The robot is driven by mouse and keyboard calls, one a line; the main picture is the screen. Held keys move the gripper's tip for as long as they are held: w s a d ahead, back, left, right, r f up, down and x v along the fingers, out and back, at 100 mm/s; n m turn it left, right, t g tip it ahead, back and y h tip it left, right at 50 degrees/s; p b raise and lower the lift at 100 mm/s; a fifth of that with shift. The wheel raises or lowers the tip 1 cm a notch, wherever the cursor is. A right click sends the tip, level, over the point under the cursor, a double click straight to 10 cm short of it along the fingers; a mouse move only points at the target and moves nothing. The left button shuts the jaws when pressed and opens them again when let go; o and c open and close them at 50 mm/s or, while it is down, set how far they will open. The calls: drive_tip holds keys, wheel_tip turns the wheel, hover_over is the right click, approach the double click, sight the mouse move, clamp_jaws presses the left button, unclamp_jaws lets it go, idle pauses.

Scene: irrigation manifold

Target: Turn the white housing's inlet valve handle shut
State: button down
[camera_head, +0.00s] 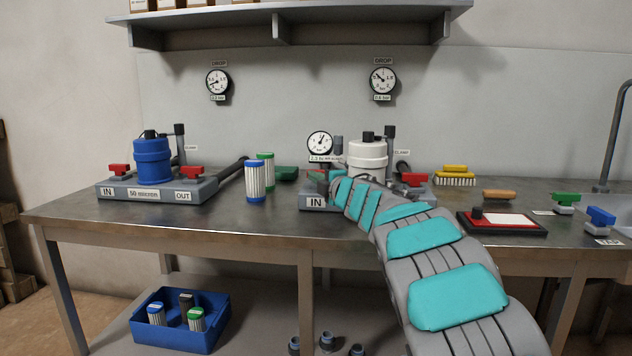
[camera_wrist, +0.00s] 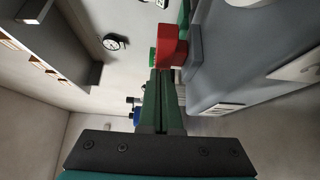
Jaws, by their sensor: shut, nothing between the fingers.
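The white housing (camera_head: 367,157) stands on a grey base whose front carries an IN label (camera_head: 316,202). My arm covers much of the base. In the wrist view a red valve handle (camera_wrist: 172,47) stands beside the grey base (camera_wrist: 225,50). My gripper (camera_wrist: 160,75) is shut and empty, with its dark green fingers together. Its tips are close to the red handle; I cannot tell whether they touch. In the head view the gripper and the inlet handle are mostly hidden at the arm's end. The red outlet handle (camera_head: 414,180) shows to the right of the housing.
The blue housing (camera_head: 152,160) with its own red handles stands at the left. Filter cartridges (camera_head: 255,182) stand between the housings. A pressure gauge (camera_head: 320,144) rises behind the inlet side. A tray (camera_head: 502,223) and a yellow brush (camera_head: 455,177) lie to the right.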

sight(306, 188)
drive_tip(key=shift+w+a+m+t+h+b, duration=0.1)
drive_tip(key=shift+a+m+t+h+b, duration=0.15)
drive_tip(key=shift+m+t+h+b, duration=0.45)
drive_tip(key=shift+w+a+m+t+h+b, duration=0.1)
drive_tip(key=shift+a+m+t+h+b, duration=0.15)
drive_tip(key=shift+m+h+b, duration=0.75)
drive_tip(key=shift+h, duration=0.7)
drive_tip(key=shift+a+m+t+h+b, duration=0.25)
drive_tip(key=shift+m+t+h+b, duration=0.2)
drive_tip(key=shift+m+h, duration=0.65)
drive_tip(key=shift+w+h, duration=0.1)
drive_tip(key=shift+h, duration=0.6)
drive_tip(key=shift+w+a, duration=0.15)
drive_tip(key=shift+w+a+r+m+h, duration=0.15)
drive_tip(key=shift+a+m+h, duration=0.1)
drive_tip(key=shift+m+h, duration=0.7)
drive_tip(key=shift+w+h, duration=0.1)
drive_tip(key=shift+h, duration=0.55)
drive_tip(key=shift+a+m+h+p, duration=0.1)
drive_tip(key=shift+m+h+p, duration=0.25)
drive_tip(key=shift+m+h, duration=0.15)
drive_tip(key=shift+w+a+m+g+h+p, duration=0.15)
drive_tip(key=shift+m+h+p, duration=0.25)
drive_tip(key=shift+h, duration=0.25)
drive_tip(key=shift+w+m+g+h+p, duration=0.15)
drive_tip(key=shift+m+h+p, duration=0.15)
drive_tip(key=shift+m+h, duration=0.25)
